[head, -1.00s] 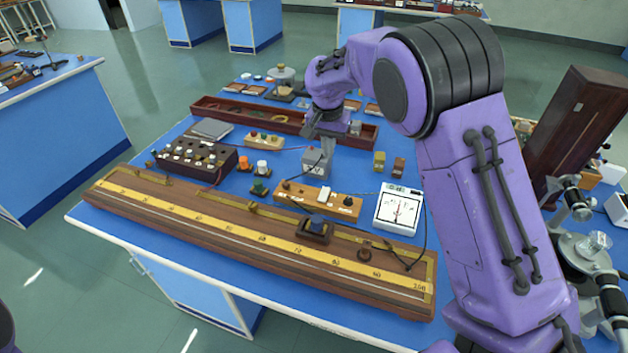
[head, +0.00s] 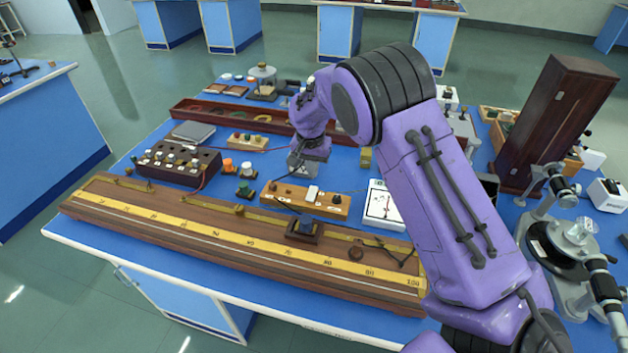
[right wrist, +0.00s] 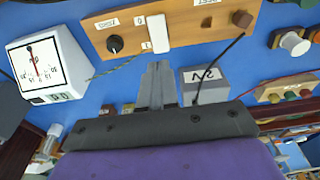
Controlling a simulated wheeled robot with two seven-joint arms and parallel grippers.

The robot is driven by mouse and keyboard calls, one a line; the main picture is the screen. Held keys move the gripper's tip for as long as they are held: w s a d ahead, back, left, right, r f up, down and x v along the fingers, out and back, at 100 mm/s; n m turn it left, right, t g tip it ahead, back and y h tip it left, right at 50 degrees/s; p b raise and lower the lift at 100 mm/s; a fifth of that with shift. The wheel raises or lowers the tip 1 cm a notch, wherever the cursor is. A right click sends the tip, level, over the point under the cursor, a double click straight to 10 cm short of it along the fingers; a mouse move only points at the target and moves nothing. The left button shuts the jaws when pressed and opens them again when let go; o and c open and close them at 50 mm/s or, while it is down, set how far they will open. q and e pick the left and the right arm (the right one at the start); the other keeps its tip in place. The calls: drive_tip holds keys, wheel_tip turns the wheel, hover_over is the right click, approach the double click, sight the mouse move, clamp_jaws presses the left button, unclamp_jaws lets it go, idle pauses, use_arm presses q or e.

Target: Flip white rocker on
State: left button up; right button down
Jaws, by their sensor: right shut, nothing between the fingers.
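The white rocker (head: 312,194) sits on a wooden switch board (head: 270,193) behind the long scale board. In the right wrist view the rocker (right wrist: 158,31) stands out near the top, beside the printed marks 0 and 1. I cannot tell which side of it is pressed. My right gripper (right wrist: 157,68) is shut and empty. Its fingertips point at the board's edge just below the rocker in that view, and look apart from it. My left gripper is out of view.
A grey 2V box (right wrist: 206,86) stands close beside the right gripper. A white dial meter (head: 383,205) is right of the switch board, and a dark wire (right wrist: 222,67) runs near the fingers. The long scale board (head: 240,236) lies in front.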

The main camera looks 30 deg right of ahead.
sight(314, 189)
drive_tip(key=f, duration=0.2)
drive_tip(key=f+p, duration=0.1)
drive_tip(key=f, duration=0.3)
drive_tip(key=shift+w+d+f, duration=0.15)
drive_tip(key=shift+w+d, duration=0.1)
drive_tip(key=shift+d, duration=0.05)
drive_tip(key=shift+f, duration=0.2)
drive_tip(key=shift+s+a+r+p, duration=0.15)
drive_tip(key=shift+s+a+p, duration=0.15)
drive_tip(key=shift+p, duration=0.55)
drive_tip(key=shift+s+a, duration=0.15)
drive_tip(key=shift+a, duration=0.1)
